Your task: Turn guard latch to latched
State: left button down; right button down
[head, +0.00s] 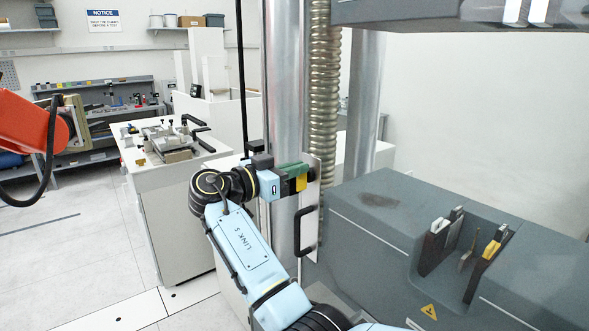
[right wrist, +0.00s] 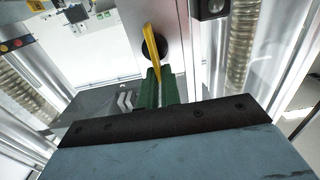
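The guard latch is a yellow lever (head: 301,183) on the upper part of a narrow pale guard plate (head: 313,200), beside the metal column. In the right wrist view the yellow lever (right wrist: 153,48) crosses a round black pivot, and its near end lies between the green fingers. My right gripper (head: 293,179) reaches the latch from the left. Its green fingers (right wrist: 160,86) are close together on either side of the lever and appear shut on it. The contact faces are partly hidden. My left gripper is not in view.
A black handle (head: 299,231) sits on the plate just below the latch. The grey machine base (head: 390,215) with grips stands at right, and a ribbed hose (head: 323,100) runs above. A white bench (head: 180,195) and an orange arm (head: 25,125) are at left. Floor between them is clear.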

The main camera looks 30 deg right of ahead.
dwell(0.4)
jog(key=w+n+p, duration=0.1)
jog(key=n, duration=0.5)
jog(key=f+n+p, duration=0.1)
jog(key=n+p, duration=0.1)
jog(key=n, duration=0.4)
jog(key=w+f+n+p, duration=0.1)
jog(key=n+p, duration=0.1)
jog(key=n, duration=0.4)
jog(key=shift+w+a+f, duration=0.1)
jog(key=shift+w+f, duration=0.15)
jog(key=shift+w, duration=0.1)
dwell(0.4)
jog(key=c, duration=1.6)
grip_release()
jog(key=shift+f, duration=0.1)
